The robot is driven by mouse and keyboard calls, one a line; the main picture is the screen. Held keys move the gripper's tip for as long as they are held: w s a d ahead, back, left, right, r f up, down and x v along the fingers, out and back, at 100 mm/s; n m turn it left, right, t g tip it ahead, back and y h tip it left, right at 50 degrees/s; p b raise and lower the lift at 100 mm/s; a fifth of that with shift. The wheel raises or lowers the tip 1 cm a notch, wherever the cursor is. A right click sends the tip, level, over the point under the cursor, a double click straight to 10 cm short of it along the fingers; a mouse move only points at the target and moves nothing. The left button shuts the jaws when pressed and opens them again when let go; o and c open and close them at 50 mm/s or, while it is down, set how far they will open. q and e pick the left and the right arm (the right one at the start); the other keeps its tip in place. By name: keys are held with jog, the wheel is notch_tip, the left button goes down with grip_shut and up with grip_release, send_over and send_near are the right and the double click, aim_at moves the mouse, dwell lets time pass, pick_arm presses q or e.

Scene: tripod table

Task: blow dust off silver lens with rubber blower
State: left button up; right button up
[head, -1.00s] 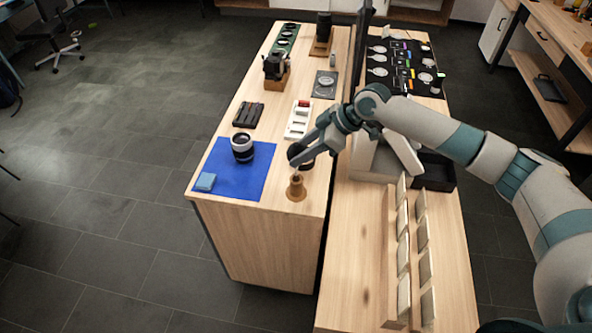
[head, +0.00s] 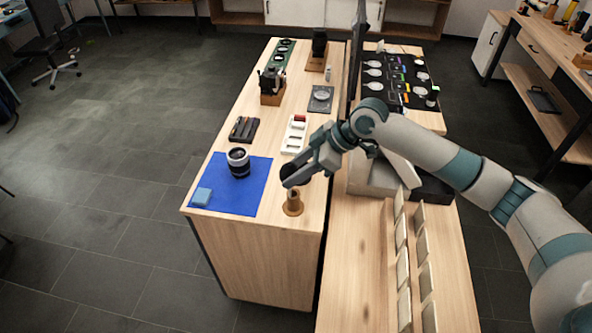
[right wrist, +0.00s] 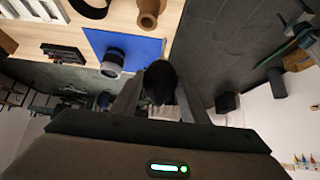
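The silver lens (head: 238,162), a black and silver barrel, stands upright on a blue mat (head: 236,200). It also shows in the right wrist view (right wrist: 113,60). My right gripper (head: 290,181) is above the table, to the right of the lens and near the brown wooden stand (head: 293,205). In the right wrist view my right gripper (right wrist: 158,98) is shut on the black rubber blower (right wrist: 160,80), whose round bulb sits between the fingers. The blower's nozzle cannot be made out. The stand looks empty. My left gripper is not in view.
A light blue folded cloth (head: 201,197) lies on the mat's front left corner. Behind the lens are a black case (head: 244,130), a white tray (head: 294,135) and a camera on a wooden block (head: 272,87). Upright panels (head: 402,255) stand on the right table.

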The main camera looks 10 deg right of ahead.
pick_arm(q)
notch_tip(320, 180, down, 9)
jog(key=b, duration=0.8)
pick_arm(e)
jog(key=s+d+m+t, duration=0.1)
jog(key=s+d, duration=0.2)
jog(key=s, duration=0.3)
jog(key=s+d+f+m+h, duration=0.1)
jog(key=s+d, duration=0.3)
jog(key=s, duration=0.2)
jog(key=shift+s+m+t, duration=0.25)
jog(key=shift+m+t, duration=0.15)
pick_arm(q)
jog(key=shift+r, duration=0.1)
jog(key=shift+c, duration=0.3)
pick_arm(e)
jog(key=shift+d, duration=0.1)
